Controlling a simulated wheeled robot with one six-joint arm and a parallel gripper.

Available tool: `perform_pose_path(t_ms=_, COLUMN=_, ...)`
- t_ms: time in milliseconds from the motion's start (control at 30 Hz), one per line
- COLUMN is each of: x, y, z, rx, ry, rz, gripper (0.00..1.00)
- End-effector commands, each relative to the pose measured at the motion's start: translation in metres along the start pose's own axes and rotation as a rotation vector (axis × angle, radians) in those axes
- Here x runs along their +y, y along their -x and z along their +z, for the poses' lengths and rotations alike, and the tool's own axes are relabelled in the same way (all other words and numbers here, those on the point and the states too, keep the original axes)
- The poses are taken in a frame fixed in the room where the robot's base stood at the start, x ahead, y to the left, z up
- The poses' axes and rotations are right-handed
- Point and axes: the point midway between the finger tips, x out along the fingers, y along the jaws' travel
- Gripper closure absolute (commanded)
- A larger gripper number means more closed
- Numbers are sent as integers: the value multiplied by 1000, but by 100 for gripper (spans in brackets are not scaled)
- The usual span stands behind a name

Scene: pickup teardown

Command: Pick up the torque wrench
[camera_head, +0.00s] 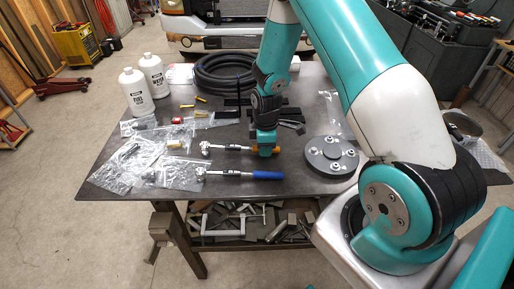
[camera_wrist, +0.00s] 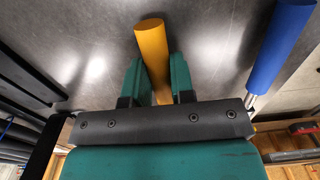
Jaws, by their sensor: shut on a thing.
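Two wrenches with ratchet-like heads lie on the dark metal table (camera_head: 300,182). One has a yellow-orange handle; its head and shaft (camera_head: 222,148) point left in the head view. My gripper (camera_head: 268,150) is over that handle. In the wrist view, my gripper (camera_wrist: 155,85) is shut on the yellow handle (camera_wrist: 152,40), with a teal finger on each side. The other wrench has a blue handle (camera_head: 267,175) and lies nearer the table's front edge; its handle also shows in the wrist view (camera_wrist: 283,45). I cannot tell whether the yellow-handled wrench is clear of the table.
A round grey flange plate (camera_head: 331,156) sits just right of my gripper. Clear plastic bags (camera_head: 150,155) with small parts cover the left side. Two white bottles (camera_head: 136,92) and a coiled black hose (camera_head: 224,74) stand at the back. Bare table lies in front of the blue-handled wrench.

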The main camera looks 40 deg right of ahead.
Motion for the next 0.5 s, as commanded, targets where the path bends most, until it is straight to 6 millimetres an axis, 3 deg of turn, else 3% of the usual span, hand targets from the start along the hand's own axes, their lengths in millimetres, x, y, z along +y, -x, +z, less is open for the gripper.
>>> perform_pose_path(t_ms=267, x=2, y=35, z=-1, rx=4, ry=0, rz=8, gripper=100)
perform_pose_path(t_ms=500, x=2, y=107, z=-1, rx=5, ry=0, rz=11, gripper=100)
